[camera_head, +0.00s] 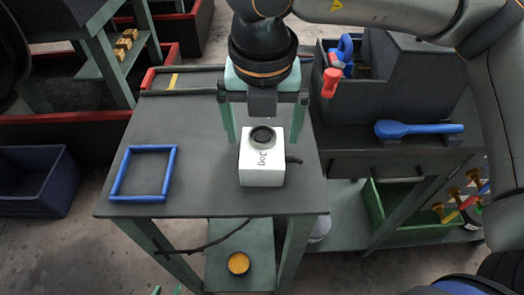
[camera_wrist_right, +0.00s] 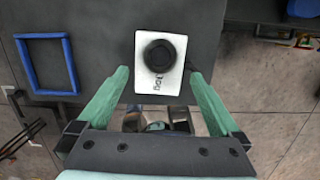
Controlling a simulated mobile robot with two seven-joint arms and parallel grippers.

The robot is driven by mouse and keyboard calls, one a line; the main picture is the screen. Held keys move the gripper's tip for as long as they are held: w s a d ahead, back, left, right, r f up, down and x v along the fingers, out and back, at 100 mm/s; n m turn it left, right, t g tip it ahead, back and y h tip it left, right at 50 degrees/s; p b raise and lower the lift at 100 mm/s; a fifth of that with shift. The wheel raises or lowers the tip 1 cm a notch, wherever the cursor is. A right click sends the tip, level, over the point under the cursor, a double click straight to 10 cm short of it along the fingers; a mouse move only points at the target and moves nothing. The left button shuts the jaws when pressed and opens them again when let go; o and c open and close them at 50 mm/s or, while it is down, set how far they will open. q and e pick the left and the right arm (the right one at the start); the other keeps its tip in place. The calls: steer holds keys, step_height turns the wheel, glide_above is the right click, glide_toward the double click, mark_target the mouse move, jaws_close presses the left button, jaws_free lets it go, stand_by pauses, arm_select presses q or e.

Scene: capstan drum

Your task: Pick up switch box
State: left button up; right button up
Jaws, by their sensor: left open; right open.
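The switch box (camera_head: 262,170) is a white block with a dark round knob on it and the word "Jog". It sits on the dark table top (camera_head: 190,120), with a short dark cable at its right side. It also shows in the right wrist view (camera_wrist_right: 158,84), between and ahead of the fingertips. My right gripper (camera_head: 264,138) is open above the box, its green fingers to either side and apart from it. It shows open and empty in the right wrist view (camera_wrist_right: 159,74). Only the green fingertips of my left gripper (camera_head: 166,290) show at the bottom edge.
A blue square frame (camera_head: 143,174) lies on the table's left part. To the right, a bench holds a blue tool (camera_head: 418,129) and a dark bin with a red-and-blue item (camera_head: 335,75). An orange-filled bowl (camera_head: 238,263) stands on the lower shelf.

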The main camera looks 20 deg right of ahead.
mark_target(262, 146)
steer(key=shift+w+d+f+p, duration=0.1)
steer(key=shift+w+f+p, duration=0.15)
steer(key=shift+f, duration=1.1)
steer(key=shift+w+f+p, duration=0.15)
steer(key=shift+f+p, duration=0.1)
steer(key=shift+f, duration=1.1)
steer(key=shift+w+r, duration=0.1)
steer(key=shift+r, duration=0.05)
jaws_close()
